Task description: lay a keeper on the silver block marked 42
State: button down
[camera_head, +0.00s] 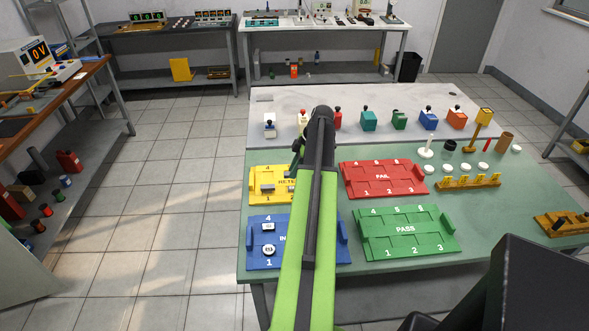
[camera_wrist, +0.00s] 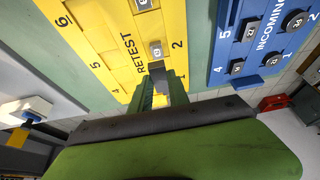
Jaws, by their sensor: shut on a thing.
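My gripper (camera_wrist: 163,84) is low over the yellow RETEST tray (camera_wrist: 85,35), shut on a small dark grey piece (camera_wrist: 157,66) at its fingertips. I cannot tell for sure whether this piece is a keeper. Just beyond it, a silver block (camera_wrist: 155,50) sits near slot 2; its mark is too small to read surely. Another silver block (camera_wrist: 143,4) is at the top edge. In the head view my arm hides part of the yellow tray (camera_head: 257,187) and most of my gripper.
The red FAIL tray (camera_head: 383,180) and green PASS tray (camera_head: 407,232) look empty to the right. Coloured blocks with black knobs, one blue (camera_head: 428,122), line the back.

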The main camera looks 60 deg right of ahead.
jog(key=shift+f+b, duration=2.85)
jog(key=shift+f, duration=0.15)
jog(key=c, duration=1.2)
grip_release()
jog(key=shift+s, duration=0.1)
jog(key=c, duration=0.5)
notch_tip(320, 180, up, 5)
jog(key=p, duration=0.4)
jog(key=shift+f, duration=0.15)
jog(key=shift+f, duration=0.1)
